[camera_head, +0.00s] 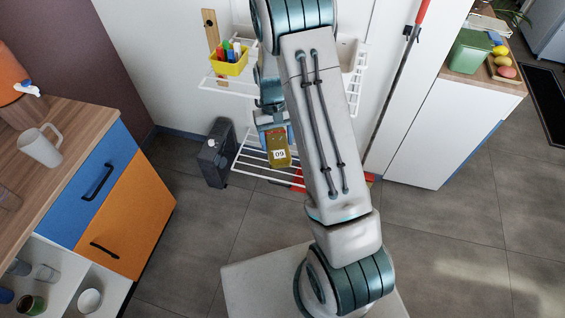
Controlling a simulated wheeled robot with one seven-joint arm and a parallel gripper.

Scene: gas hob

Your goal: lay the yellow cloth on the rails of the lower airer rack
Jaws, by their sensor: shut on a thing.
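The cloth (279,157), a dark mustard yellow with a white number tag, hangs from my gripper (274,127). My gripper is shut on its upper edge, though my own arm covers part of the view. The lower airer rack (246,160) has white rails and stands out from the white wall. In the picture the cloth overlaps these rails; I cannot tell whether it touches them. The right part of the rack is hidden behind my arm.
The upper white rack (208,86) carries a yellow bin (229,66) of coloured pens. A dark case (215,155) stands on the floor left of the lower rack. Something red (298,179) shows low by the rack. A red-handled pole (392,98) leans at the right.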

